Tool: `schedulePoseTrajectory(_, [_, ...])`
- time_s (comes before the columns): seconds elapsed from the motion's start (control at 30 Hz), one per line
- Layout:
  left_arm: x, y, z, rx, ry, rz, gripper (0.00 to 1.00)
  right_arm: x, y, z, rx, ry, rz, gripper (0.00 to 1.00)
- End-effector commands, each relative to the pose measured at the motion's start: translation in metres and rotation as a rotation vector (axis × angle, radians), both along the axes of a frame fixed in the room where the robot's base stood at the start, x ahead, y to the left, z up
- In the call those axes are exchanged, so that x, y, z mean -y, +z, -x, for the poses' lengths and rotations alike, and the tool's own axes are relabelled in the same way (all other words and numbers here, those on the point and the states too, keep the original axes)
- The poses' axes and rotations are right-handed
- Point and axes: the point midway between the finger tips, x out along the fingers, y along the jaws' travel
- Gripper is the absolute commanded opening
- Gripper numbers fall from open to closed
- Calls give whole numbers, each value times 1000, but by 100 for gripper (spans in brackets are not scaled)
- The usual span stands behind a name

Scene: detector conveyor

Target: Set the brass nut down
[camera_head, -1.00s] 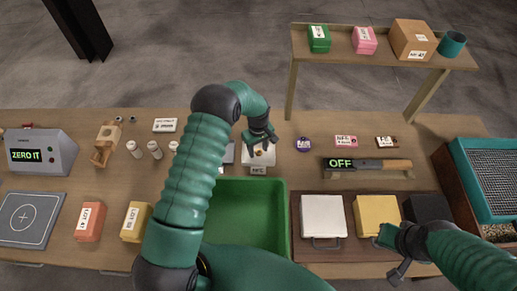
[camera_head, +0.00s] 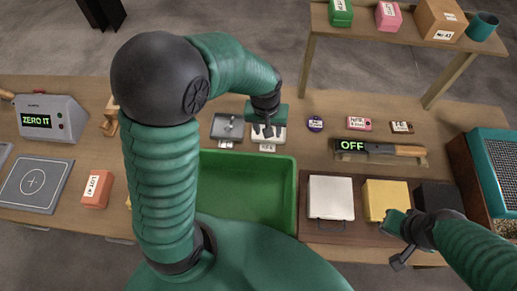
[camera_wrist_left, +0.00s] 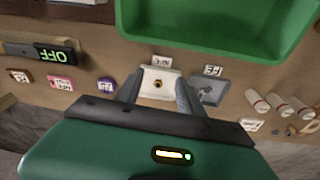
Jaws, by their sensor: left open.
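The brass nut (camera_wrist_left: 157,84) lies on a small white plate (camera_wrist_left: 168,91) in the left wrist view. In the head view the plate (camera_head: 279,134) is partly covered by my left gripper (camera_head: 266,131), and the nut is not clear there. The left gripper's two fingers (camera_wrist_left: 159,78) are spread apart on either side of the plate, with the nut between them in the picture and nothing held. My right gripper (camera_head: 400,250) is low at the right, in front of the yellow block; its jaw state is unclear.
A green bin (camera_head: 250,165) stands in front of the plate. A grey tray (camera_head: 227,127) is left of the plate, and a purple round tag (camera_head: 315,124) is to its right. White (camera_head: 331,197) and yellow (camera_head: 386,196) blocks sit on a dark board. A shelf stands behind.

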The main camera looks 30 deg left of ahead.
Motion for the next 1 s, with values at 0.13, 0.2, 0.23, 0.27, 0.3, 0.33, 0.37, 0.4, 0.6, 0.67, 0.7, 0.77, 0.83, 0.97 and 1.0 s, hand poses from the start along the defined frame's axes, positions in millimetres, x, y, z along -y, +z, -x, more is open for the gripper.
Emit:
schedulePoseTrajectory(0.13, [16, 7, 66, 59, -241, -36, 45, 0, 0, 0, 0, 0, 0, 0])
schedulePoseTrajectory(0.2, [19, 6, 84, 74, -311, -47, 45, 0, 0, 0, 0, 0, 0, 0])
schedulePoseTrajectory(0.23, [20, 5, 89, 78, -330, -51, 45, 0, 0, 0, 0, 0, 0, 0])
schedulePoseTrajectory(0.27, [21, 5, 93, 81, -346, -53, 45, 0, 0, 0, 0, 0, 0, 0])
schedulePoseTrajectory(0.3, [21, 4, 96, 84, -358, -56, 45, 0, 0, 0, 0, 0, 0, 0])
schedulePoseTrajectory(0.33, [21, 4, 97, 84, -363, -57, 45, 0, 0, 0, 0, 0, 0, 0])
schedulePoseTrajectory(0.37, [21, 4, 98, 84, -365, -57, 45, 0, 0, 0, 0, 0, 0, 0])
schedulePoseTrajectory(0.4, [21, 4, 98, 84, -365, -57, 45, 0, 0, 0, 0, 0, 0, 0])
schedulePoseTrajectory(0.6, [21, -5, 97, 83, -363, -56, 45, 0, -9, 0, 0, 0, 0, 0])
schedulePoseTrajectory(0.67, [21, -21, 98, 83, -363, -56, 45, 0, -25, 0, 0, 0, 0, 0])
schedulePoseTrajectory(0.7, [21, -21, 98, 83, -363, -56, 45, 0, -25, 0, 0, 0, 0, 0])
schedulePoseTrajectory(0.77, [21, -21, 98, 83, -363, -56, 45, 0, -25, 0, 0, 0, 0, 0])
schedulePoseTrajectory(0.83, [21, -21, 98, 83, -363, -56, 45, 0, -25, 0, 0, 0, 0, 0])
schedulePoseTrajectory(0.97, [21, -21, 98, 83, -363, -56, 45, 0, -25, 0, 0, 0, 0, 0])
schedulePoseTrajectory(1.0, [21, -21, 98, 83, -363, -56, 45, 0, -25, 0, 0, 0, 0, 0])
